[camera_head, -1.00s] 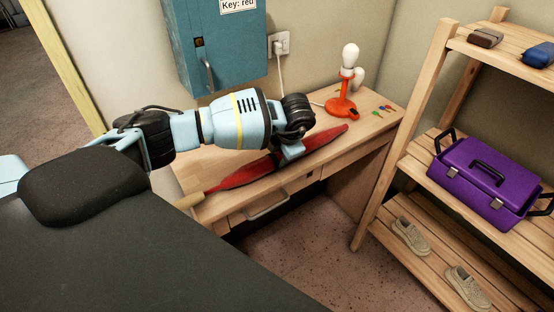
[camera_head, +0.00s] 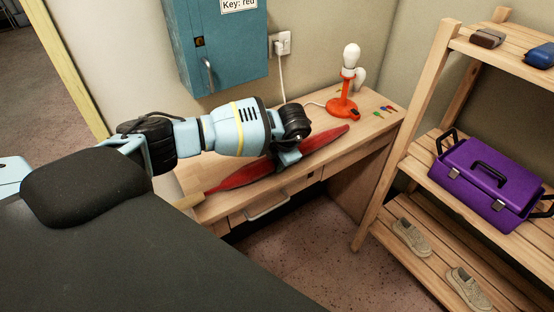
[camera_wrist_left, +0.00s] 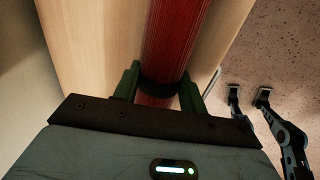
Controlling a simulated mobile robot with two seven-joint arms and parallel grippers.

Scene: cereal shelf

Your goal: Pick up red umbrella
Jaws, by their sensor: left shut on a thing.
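The red umbrella (camera_head: 245,176) is folded and lies lengthwise along the front of the wooden desk (camera_head: 355,149). Its light wooden handle (camera_head: 189,201) points to the lower left and its tip to the upper right. My left gripper (camera_head: 287,158) reaches down over the middle of the umbrella and is shut on it. In the left wrist view, the fingers (camera_wrist_left: 160,88) stand on both sides of the red umbrella (camera_wrist_left: 176,35), at a dark band around it. I cannot tell whether it is clear of the desk. My right gripper is not in view in the head camera.
An orange lamp (camera_head: 343,106) with a white bulb stands at the desk's back right, with small coloured keys (camera_head: 384,111) beside it. A teal cabinet (camera_head: 219,50) hangs on the wall above. A wooden rack (camera_head: 417,103) with a purple toolbox (camera_head: 482,182) and shoes stands at right.

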